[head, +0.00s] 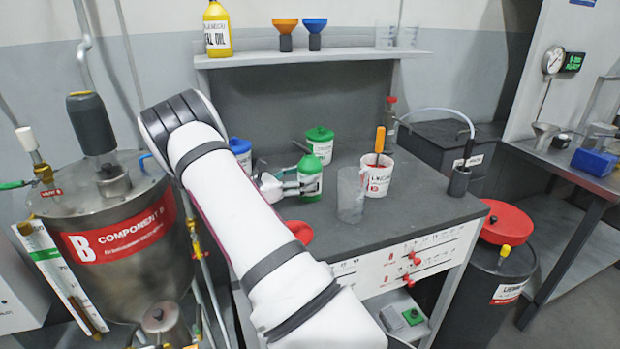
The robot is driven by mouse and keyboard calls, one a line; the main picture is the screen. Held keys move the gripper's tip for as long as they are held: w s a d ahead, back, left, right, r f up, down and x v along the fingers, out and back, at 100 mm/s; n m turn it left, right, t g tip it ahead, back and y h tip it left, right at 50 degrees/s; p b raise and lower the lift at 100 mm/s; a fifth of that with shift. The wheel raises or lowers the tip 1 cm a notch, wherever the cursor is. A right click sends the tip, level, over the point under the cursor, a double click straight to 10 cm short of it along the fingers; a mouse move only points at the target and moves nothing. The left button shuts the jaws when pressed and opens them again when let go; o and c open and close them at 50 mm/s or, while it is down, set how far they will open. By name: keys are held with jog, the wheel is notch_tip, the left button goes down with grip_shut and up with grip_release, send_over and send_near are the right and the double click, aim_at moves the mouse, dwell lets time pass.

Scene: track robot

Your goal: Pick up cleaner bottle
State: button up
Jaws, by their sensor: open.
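A green bottle with a white label (310,176), which looks like the cleaner bottle, stands on the dark grey workbench (400,222). Its label is too small to read. My gripper (306,187) is low over the bench at the bottle, its fingers open and pointing right. The fingers overlap the bottle's lower part in the picture. I cannot tell whether they touch it or lie on both sides of it. My white arm crosses the view and hides part of the bench to the left.
A white tub with a green lid (320,146) stands just behind the bottle. A clear beaker (350,195) and a white tub with an orange-handled tool (376,177) stand to the right. A blue-lidded container (241,152) is to the left. A red bowl (300,231) is in front.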

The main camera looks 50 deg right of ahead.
aim_at(319, 171)
jog(key=x, duration=0.6)
jog(key=shift+s+d, duration=0.1)
jog(key=shift+d, duration=0.15)
jog(key=shift+c, duration=0.5)
jog(key=c, duration=1.3)
